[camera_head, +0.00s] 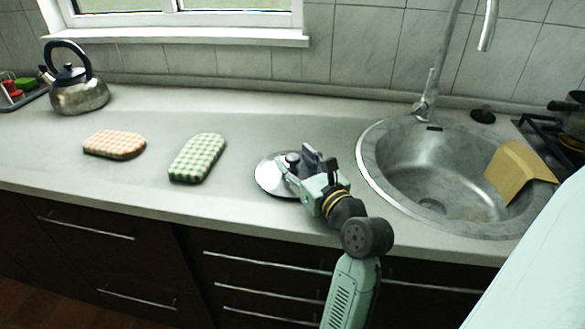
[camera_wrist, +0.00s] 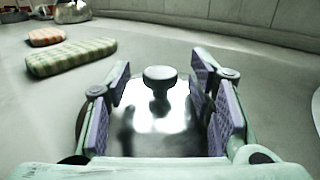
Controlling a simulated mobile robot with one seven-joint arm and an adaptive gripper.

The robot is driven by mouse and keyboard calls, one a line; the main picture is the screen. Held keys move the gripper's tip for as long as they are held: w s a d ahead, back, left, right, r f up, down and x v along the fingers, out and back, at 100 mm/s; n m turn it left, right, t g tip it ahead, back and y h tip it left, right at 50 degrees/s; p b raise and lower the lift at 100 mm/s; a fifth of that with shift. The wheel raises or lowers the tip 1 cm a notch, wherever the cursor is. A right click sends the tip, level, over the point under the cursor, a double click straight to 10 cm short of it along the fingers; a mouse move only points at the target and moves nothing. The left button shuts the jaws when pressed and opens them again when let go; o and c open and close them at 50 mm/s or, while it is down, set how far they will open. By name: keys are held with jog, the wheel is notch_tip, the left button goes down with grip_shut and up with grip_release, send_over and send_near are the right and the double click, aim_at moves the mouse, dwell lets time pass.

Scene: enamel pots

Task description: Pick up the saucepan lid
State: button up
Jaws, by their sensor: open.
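The saucepan lid (camera_head: 270,179) is a shiny round metal disc with a dark knob, lying on the countertop left of the sink. In the wrist view the lid (camera_wrist: 150,136) lies in front of my gripper, and its dark knob (camera_wrist: 160,77) stands up between the fingers. My gripper (camera_head: 300,168) is low over the lid. In the wrist view my gripper (camera_wrist: 160,105) is open, with one finger pad on each side of the knob and a gap on both sides. The lid's right part is hidden by my gripper in the head view.
A green checked pad (camera_head: 198,158) and an orange checked pad (camera_head: 114,145) lie to the left. A kettle (camera_head: 78,92) stands at the back left. The round sink (camera_head: 372,172), with a tan cloth (camera_head: 518,172) over its edge, is to the right. Counter behind the lid is clear.

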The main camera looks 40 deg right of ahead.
jog(key=shift+w+d, duration=0.15)
jog(key=shift+w, duration=0.6)
jog(key=shift+c, duration=0.3)
grip_shut()
